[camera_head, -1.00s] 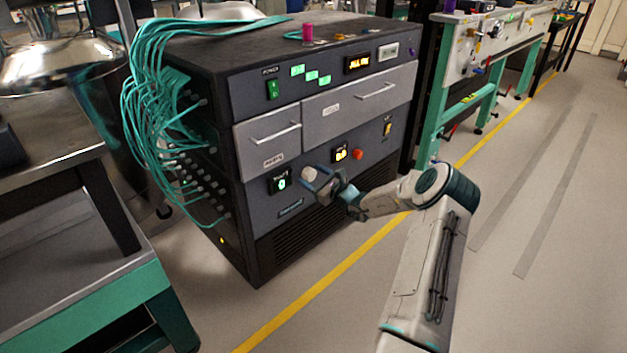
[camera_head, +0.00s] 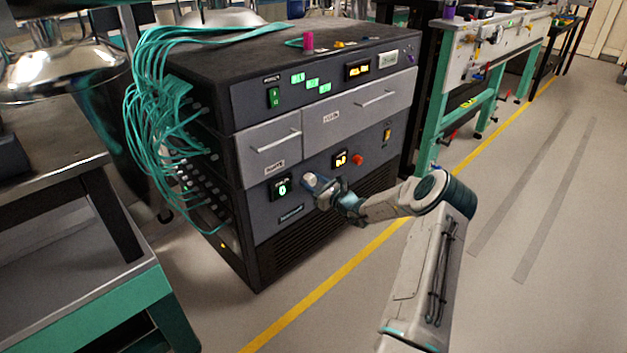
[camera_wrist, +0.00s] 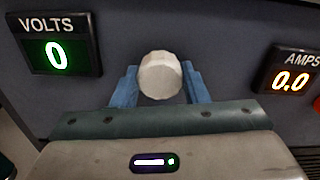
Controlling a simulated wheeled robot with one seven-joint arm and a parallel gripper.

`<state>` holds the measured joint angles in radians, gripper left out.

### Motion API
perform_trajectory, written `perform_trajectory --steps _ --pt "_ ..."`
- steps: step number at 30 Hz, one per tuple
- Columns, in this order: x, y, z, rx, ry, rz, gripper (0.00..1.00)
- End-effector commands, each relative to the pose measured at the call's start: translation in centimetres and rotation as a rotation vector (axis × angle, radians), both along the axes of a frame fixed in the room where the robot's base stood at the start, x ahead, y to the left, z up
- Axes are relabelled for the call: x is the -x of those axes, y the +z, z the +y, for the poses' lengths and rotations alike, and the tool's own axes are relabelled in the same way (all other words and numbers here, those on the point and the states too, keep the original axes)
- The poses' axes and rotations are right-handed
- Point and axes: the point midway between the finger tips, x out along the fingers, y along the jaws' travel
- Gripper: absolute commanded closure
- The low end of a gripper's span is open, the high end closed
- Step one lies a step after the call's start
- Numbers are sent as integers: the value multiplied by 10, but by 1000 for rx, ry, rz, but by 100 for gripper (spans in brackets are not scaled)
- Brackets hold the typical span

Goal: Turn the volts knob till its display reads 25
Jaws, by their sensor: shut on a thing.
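The volts knob (camera_wrist: 160,76) is a pale, round, faceted knob on the dark front panel, right of the volts display (camera_wrist: 57,56). The display reads 0 in green; it also shows in the head view (camera_head: 281,188). My gripper (camera_wrist: 160,84) has its blue fingers on the left and right sides of the knob, shut on it. In the head view my gripper (camera_head: 313,185) reaches the lower cabinet front, and the knob (camera_head: 310,179) is partly hidden by the fingers.
An amps display (camera_wrist: 291,81) reading 0.0 is right of the knob. A red button (camera_head: 357,160) sits beside it. Two drawers with handles (camera_head: 276,143) are shut above. Green cables (camera_head: 150,110) hang at the cabinet's left. Floor to the right is clear.

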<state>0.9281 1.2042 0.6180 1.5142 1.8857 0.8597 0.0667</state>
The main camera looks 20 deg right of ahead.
Motion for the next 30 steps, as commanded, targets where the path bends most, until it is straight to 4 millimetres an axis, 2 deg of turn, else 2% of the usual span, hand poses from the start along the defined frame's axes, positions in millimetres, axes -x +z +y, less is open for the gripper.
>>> perform_trajectory --steps 5,30 --pt "1 5 -1 -132 -2 51 82" --pt "1 1 -2 -881 -3 322 82"
